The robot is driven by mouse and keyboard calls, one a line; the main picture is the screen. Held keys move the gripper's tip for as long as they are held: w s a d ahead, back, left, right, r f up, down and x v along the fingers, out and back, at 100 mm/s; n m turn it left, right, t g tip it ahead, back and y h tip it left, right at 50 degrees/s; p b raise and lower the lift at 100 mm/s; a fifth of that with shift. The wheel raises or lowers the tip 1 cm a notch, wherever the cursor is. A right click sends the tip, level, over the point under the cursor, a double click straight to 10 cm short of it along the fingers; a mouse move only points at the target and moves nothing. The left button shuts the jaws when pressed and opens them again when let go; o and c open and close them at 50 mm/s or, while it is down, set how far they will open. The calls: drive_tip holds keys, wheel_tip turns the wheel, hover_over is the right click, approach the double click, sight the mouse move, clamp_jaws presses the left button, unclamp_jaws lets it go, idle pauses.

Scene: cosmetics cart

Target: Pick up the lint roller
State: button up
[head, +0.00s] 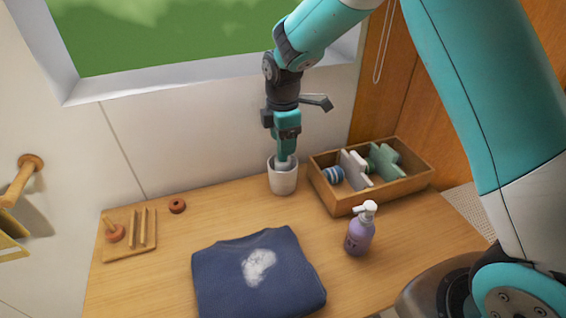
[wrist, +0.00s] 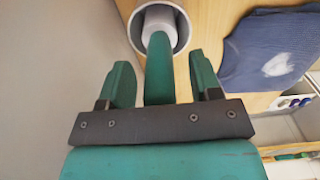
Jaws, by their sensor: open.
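The lint roller has a green handle (wrist: 158,70) and a white roller end (wrist: 159,24). It stands handle up in a pale cup (head: 283,182) at the back of the wooden table; the cup's rim also shows in the wrist view (wrist: 185,32). My gripper (wrist: 161,75) is open, with one finger on each side of the handle. Gaps show between the handle and both fingers. In the head view my gripper (head: 286,140) points down over the cup and hides much of the handle. The roller's lower end is hidden inside the cup.
A wooden box (head: 345,204) with several items stands right of the cup. A purple pump bottle (head: 359,237) is in front of it. A folded navy garment (head: 215,270) with a white patch lies in front.

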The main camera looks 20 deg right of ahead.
drive_tip(key=shift+c, duration=0.2)
drive_tip(key=c, duration=1)
